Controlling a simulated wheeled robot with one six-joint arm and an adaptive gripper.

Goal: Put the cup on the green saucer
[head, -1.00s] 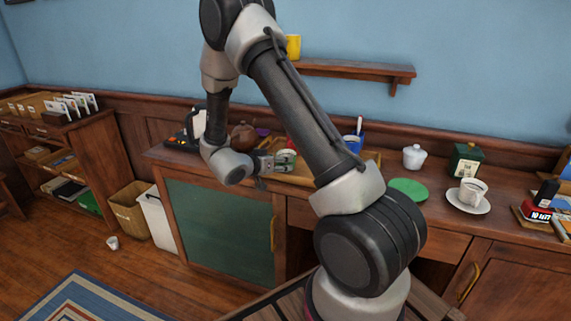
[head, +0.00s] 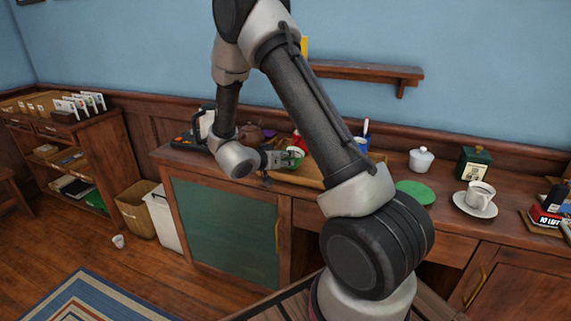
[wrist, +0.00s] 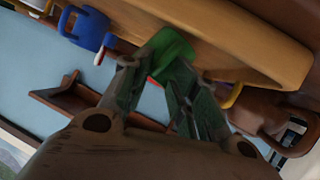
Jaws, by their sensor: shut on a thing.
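A green cup (head: 294,158) is at the fingertips of my gripper (head: 277,160), over the front of the wooden tray. In the wrist view the cup (wrist: 173,52) shows as a green piece between the fingertips of my gripper (wrist: 165,75), which is shut on it. Whether the cup still touches the tray is hard to tell. The flat green saucer (head: 416,192) lies bare on the counter, well to the right of my gripper, past my arm.
The wooden tray (head: 309,176) also shows in the wrist view (wrist: 235,38). A blue mug (head: 361,142), brown teapot (head: 249,132) and red item stand near my gripper. A white lidded pot (head: 421,159), green box (head: 474,163) and white cup (head: 480,194) on a white saucer surround the green saucer.

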